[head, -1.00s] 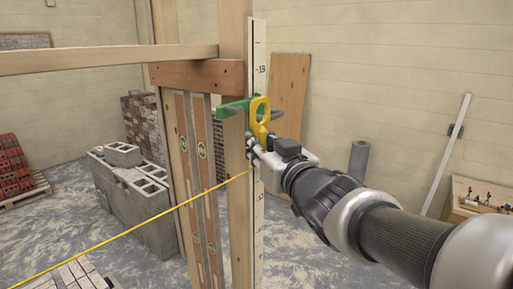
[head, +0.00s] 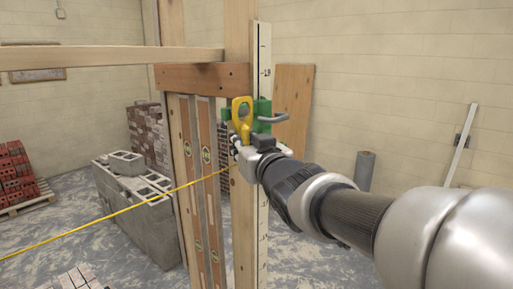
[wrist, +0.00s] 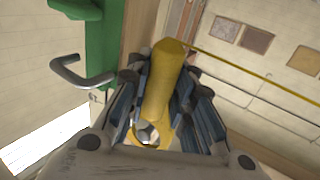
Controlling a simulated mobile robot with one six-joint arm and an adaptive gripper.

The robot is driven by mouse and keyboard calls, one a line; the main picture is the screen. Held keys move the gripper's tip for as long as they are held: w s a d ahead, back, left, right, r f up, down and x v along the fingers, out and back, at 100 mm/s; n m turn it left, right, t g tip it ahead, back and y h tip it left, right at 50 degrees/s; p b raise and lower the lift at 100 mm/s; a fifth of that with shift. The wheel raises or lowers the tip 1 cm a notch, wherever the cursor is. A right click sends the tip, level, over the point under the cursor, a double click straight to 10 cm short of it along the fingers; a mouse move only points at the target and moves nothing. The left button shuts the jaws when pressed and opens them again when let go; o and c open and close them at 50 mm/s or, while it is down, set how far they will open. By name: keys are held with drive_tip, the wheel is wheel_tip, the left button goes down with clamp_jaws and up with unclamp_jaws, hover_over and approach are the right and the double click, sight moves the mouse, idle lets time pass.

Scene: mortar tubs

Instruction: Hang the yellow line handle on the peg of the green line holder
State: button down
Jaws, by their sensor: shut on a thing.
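The yellow line handle (head: 242,119) is held upright in my gripper (head: 243,146), with its ring at the top in the head view. In the wrist view my gripper (wrist: 158,105) is shut around the yellow handle (wrist: 165,70). The ring is not on the peg.
A taut yellow line (head: 120,212) runs from near my gripper down to the left. The wooden post (head: 240,210) and a white measuring staff (head: 264,60) stand close by. Two levels (head: 205,160) hang on the left. A block wall (head: 140,210) stands behind.

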drive_tip(key=shift+w+a, duration=0.2)
drive_tip(key=shift+a, duration=0.05)
drive_tip(key=shift+w+a+f+b, duration=0.35)
drive_tip(key=shift+f+b, duration=0.25)
drive_tip(key=shift+b, duration=0.45)
drive_tip(key=c, duration=1.3)
unclamp_jaws()
drive_tip(key=shift+o, duration=0.3)
drive_tip(key=o, duration=0.5)
drive_tip(key=o, duration=0.6)
